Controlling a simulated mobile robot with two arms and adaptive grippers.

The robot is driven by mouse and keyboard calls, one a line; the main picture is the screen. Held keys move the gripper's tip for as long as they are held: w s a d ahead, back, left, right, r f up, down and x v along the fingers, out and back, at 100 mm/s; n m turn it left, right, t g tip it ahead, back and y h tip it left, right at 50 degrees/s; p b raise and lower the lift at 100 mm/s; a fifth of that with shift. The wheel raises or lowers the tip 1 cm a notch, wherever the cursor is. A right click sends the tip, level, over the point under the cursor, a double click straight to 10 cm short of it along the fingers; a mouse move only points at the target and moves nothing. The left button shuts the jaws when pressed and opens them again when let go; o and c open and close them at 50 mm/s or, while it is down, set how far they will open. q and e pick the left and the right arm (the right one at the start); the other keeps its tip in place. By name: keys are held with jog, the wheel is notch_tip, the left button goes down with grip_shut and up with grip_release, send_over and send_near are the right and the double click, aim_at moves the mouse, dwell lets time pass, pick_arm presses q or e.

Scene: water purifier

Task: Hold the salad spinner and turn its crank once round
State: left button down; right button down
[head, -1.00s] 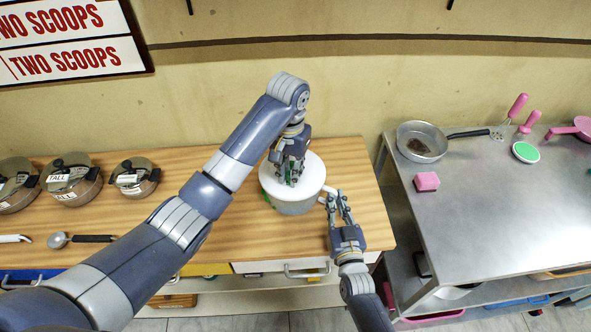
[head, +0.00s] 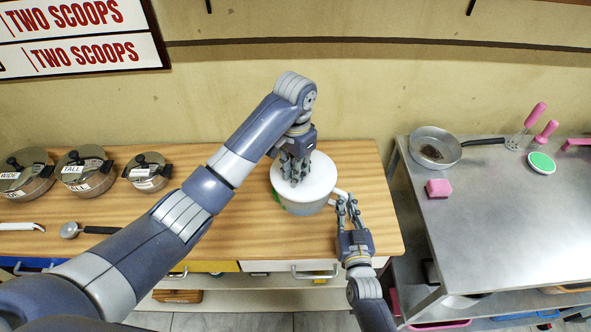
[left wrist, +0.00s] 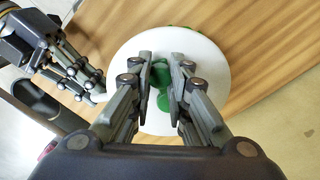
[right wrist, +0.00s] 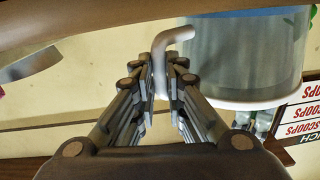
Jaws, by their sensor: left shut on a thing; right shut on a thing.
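The salad spinner (head: 318,172) stands upright near the right end of the wooden counter, with a white round lid and a pale see-through bowl. My left gripper (head: 295,178) is over the lid from above, shut on the green crank knob (left wrist: 162,100), which shows between its fingers in the left wrist view. The fingers hide most of the crank in the head view. My right gripper (head: 348,208) is at the bowl's right side, shut on the white handle (right wrist: 168,48). In the right wrist view the handle's end runs down between the fingers.
Several lidded pots (head: 86,172) and a ladle (head: 70,230) lie on the counter's left part. Across a gap, a steel table (head: 490,235) holds a pan (head: 435,147), a pink block (head: 438,188) and pink-handled utensils. The wall is close behind the counter.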

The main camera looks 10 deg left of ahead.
pick_arm(q)
jog(key=shift+r, duration=0.1)
jog(key=c, duration=1.5)
grip_release()
notch_tip(320, 180, up, 12)
jog(key=shift+f, duration=0.1)
pick_arm(e)
jog(key=c, duration=1.6)
grip_release()
jog(key=shift+o, duration=0.2)
